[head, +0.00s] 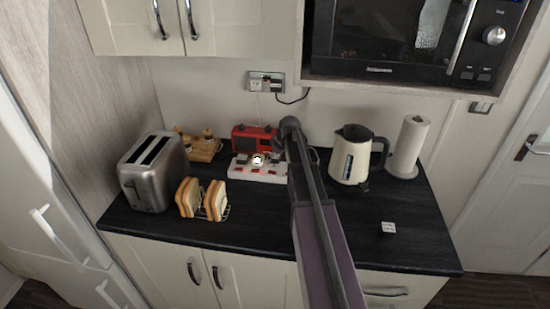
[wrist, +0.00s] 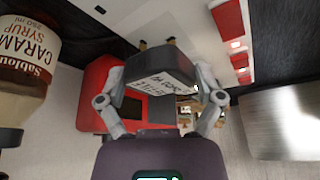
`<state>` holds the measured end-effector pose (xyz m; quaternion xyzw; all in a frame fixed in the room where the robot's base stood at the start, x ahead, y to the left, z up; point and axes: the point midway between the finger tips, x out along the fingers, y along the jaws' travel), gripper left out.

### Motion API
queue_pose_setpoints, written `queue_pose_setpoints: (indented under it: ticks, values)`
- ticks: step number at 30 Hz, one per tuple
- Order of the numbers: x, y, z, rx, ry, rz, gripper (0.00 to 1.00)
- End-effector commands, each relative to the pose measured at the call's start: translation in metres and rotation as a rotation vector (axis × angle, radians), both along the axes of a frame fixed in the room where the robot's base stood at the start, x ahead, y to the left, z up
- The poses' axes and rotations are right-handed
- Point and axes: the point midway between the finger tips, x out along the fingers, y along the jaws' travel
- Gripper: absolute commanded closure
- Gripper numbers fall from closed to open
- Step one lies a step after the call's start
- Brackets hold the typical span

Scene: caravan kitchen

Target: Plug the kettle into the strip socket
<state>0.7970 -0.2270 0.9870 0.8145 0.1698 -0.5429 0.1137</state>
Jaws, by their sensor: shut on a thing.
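My gripper (wrist: 163,82) is shut on a dark grey plug (wrist: 155,72) with a white label, its print upside down in the wrist view. The plug's pins show at its far edge, towards the white strip socket (wrist: 165,18); they are not fully in, and I cannot tell whether they touch. The strip socket (head: 270,177) has red switches and lies on the worktop in the head view, partly behind my arm. The kettle (head: 349,160), cream with a dark handle, stands right of my arm. Its cord cannot be followed.
A red radio (head: 252,138) stands behind the strip. A toaster (head: 147,178) and a toast rack (head: 204,199) are to the left. A paper roll (head: 408,147) stands right of the kettle. A small labelled block (head: 388,228) lies at the front right, with bare worktop around it.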

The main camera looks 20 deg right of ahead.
Motion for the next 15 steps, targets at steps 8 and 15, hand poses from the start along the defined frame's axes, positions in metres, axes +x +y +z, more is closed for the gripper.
queue_pose_setpoints:
  ticks: [8, 15]
  values:
    - [-0.0001, 0.0, -0.0048, 0.0, 0.0, 0.0, 0.62]
    - [-0.0001, -0.0001, -0.0081, 0.0, 0.0, 0.0, 0.62]
